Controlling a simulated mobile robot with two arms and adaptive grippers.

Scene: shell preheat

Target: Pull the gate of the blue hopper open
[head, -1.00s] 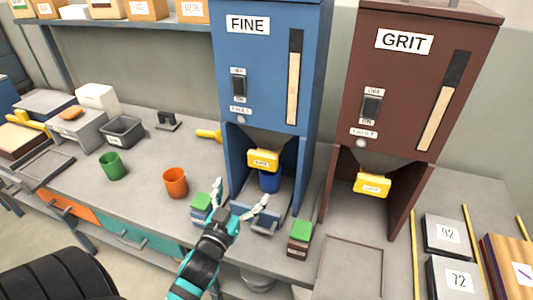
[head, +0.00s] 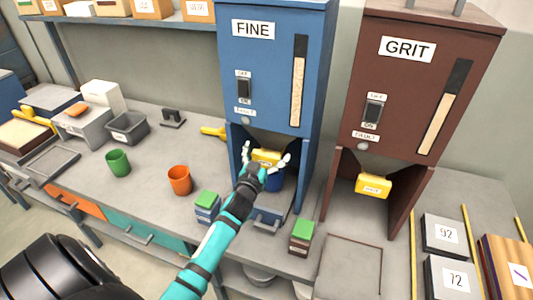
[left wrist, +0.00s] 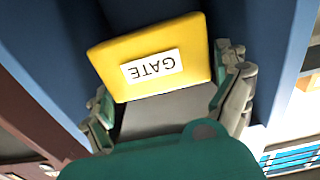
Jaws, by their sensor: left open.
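The blue hopper (head: 270,75) labelled FINE stands at the back of the bench. Its yellow gate (head: 267,156) is at the outlet under the hopper body. The gate fills the middle of the left wrist view (left wrist: 155,55), its GATE label upside down. My left gripper (head: 266,161) is open, with its fingers on either side of the gate. In the left wrist view the fingers (left wrist: 170,105) are apart near the gate's edges; I cannot tell whether they touch it. My right gripper is not in view.
The brown GRIT hopper (head: 415,80) with its own yellow gate (head: 373,186) stands to the right. Green-topped boxes (head: 302,236) (head: 207,207) flank the blue hopper's base. An orange cup (head: 180,181) and a green cup (head: 118,163) stand left on the bench.

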